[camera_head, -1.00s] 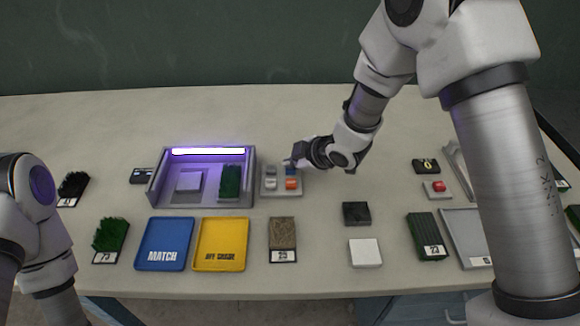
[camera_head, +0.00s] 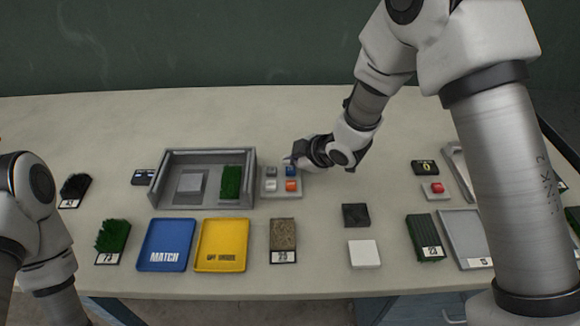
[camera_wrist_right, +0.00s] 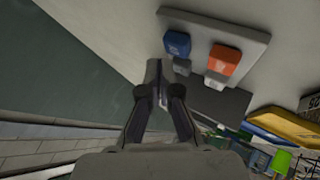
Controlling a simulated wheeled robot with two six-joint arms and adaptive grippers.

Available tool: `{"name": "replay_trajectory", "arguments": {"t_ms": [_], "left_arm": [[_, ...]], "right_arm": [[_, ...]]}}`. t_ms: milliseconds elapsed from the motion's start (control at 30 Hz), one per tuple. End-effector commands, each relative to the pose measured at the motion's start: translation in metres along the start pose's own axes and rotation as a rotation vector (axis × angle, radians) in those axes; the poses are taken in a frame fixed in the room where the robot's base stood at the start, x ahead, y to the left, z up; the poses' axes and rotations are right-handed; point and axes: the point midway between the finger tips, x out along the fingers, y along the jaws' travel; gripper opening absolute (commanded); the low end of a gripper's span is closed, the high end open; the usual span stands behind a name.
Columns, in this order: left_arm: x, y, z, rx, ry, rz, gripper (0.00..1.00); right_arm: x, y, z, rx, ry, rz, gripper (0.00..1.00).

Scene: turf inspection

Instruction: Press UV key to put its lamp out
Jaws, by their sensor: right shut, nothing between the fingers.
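A grey key panel (camera_head: 282,193) right of the light booth (camera_head: 205,205) carries a blue key (camera_head: 291,171), an orange key (camera_head: 292,185) and two grey keys; I cannot read which is marked UV. The booth's lamp strip is dark, and no purple light shows. My right gripper (camera_head: 290,160) is shut and empty, its tips right at the blue key's far side. In the right wrist view its fingers (camera_wrist_right: 155,75) are beside the blue key (camera_wrist_right: 177,43); I cannot tell if they touch it. The left gripper is out of frame.
A blue MATCH tray (camera_head: 165,230) and a yellow tray (camera_head: 221,230) lie in front. Turf samples and a red button (camera_head: 437,188) stand around. The table behind the booth is clear.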

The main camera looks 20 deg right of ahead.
Motion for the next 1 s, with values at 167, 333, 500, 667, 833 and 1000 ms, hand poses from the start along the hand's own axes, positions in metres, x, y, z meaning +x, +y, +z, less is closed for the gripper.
{"name": "replay_trajectory", "arguments": {"t_ms": [167,333,500,667,833,1000], "left_arm": [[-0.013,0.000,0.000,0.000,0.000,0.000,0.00],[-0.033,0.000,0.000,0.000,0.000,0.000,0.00],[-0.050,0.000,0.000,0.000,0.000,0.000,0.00],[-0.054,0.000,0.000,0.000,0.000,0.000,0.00],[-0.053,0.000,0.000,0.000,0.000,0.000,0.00],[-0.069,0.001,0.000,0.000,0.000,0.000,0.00]], "right_arm": [[-0.010,0.007,-0.007,0.000,0.000,0.001,0.00],[-0.025,0.018,-0.018,-0.001,0.000,0.000,0.00],[-0.039,0.029,-0.029,0.000,0.000,0.000,0.00],[-0.043,0.031,-0.031,0.000,0.000,-0.001,0.00],[-0.042,0.030,-0.030,0.000,0.000,0.000,0.00],[-0.053,0.039,-0.039,0.000,0.000,0.000,0.00]]}}
